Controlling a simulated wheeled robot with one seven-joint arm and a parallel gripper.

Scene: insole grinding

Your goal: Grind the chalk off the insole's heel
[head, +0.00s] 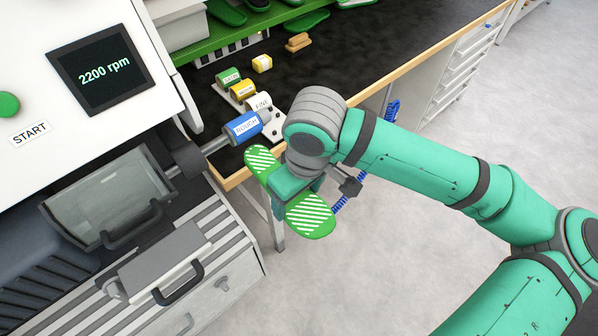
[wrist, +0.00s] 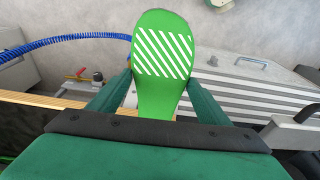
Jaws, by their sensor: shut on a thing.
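The green insole (head: 310,215) has white diagonal chalk stripes at both ends. My gripper (head: 292,188) is shut on its middle. In the head view the narrower striped end (head: 261,159) lies just below the blue drum marked ROUGH (head: 243,128); I cannot tell whether they touch. The broader striped end points to the lower right. In the wrist view the insole (wrist: 158,98) stands out between my two green fingers, with the stripes on its far end. The insole's middle is hidden by my gripper in the head view.
The machine's screen (head: 104,68) reads 2200 rpm, with a green START button (head: 9,104). FINE (head: 259,104), yellow (head: 242,89) and green (head: 228,76) drums stand on the dark bench (head: 345,62). A clear guard (head: 105,195) is at the left.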

